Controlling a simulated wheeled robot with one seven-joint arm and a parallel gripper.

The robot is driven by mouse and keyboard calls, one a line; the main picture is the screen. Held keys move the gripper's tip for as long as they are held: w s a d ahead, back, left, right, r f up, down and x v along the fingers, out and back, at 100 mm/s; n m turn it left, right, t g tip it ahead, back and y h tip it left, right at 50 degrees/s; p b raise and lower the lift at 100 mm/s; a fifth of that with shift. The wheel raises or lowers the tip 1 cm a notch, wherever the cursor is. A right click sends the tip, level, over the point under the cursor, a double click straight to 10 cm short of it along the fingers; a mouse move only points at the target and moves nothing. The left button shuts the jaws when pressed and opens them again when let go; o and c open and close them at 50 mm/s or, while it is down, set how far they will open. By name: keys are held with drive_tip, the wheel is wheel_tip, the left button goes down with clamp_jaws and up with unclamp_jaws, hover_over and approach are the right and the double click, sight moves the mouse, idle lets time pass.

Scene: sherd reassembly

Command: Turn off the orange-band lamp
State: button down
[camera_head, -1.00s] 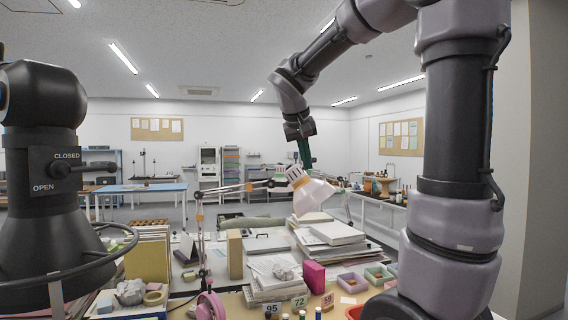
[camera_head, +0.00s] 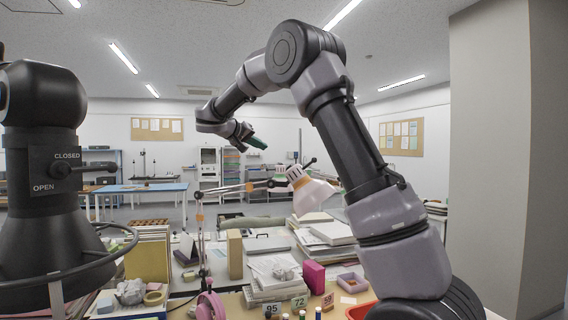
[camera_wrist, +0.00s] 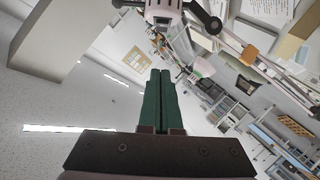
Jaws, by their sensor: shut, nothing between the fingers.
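The desk lamp's pale shade (camera_head: 314,195) hangs over the cluttered table, at the end of a jointed arm with orange-brown fittings (camera_head: 250,187). A dark lever (camera_head: 309,163) sticks up beside the lamp's white neck. In the wrist view the green fingers (camera_wrist: 161,100) are shut together and empty. The lamp head (camera_wrist: 163,12) shows at the top edge there, with a black knob (camera_wrist: 208,20) beside it.
A black valve-like post (camera_head: 45,150) with OPEN and CLOSED marks stands at the left. The air around my gripper looks clear.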

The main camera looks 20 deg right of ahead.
sight(290, 166)
drive_tip(key=shift+d, duration=0.15)
drive_tip(key=shift+s+d+f+x, duration=0.1)
drive_tip(key=shift+s+f+x, duration=0.25)
drive_tip(key=shift+x, duration=1.75)
drive_tip(key=shift+s+d+f+x, duration=0.1)
drive_tip(key=shift+s+f+x, duration=0.2)
drive_tip(key=shift+x, duration=1.85)
drive_tip(key=shift+s+d+f+x, duration=0.1)
drive_tip(key=shift+s+f+x, duration=0.2)
drive_tip(key=shift+x, duration=1.8)
drive_tip(key=shift+w, duration=0.1)
drive_tip(key=shift+w+d+f+m+g, duration=0.2)
drive_tip(key=shift+f+m+g, duration=0.1)
drive_tip(key=shift+g, duration=0.5)
drive_tip(key=shift+s+r, duration=0.1)
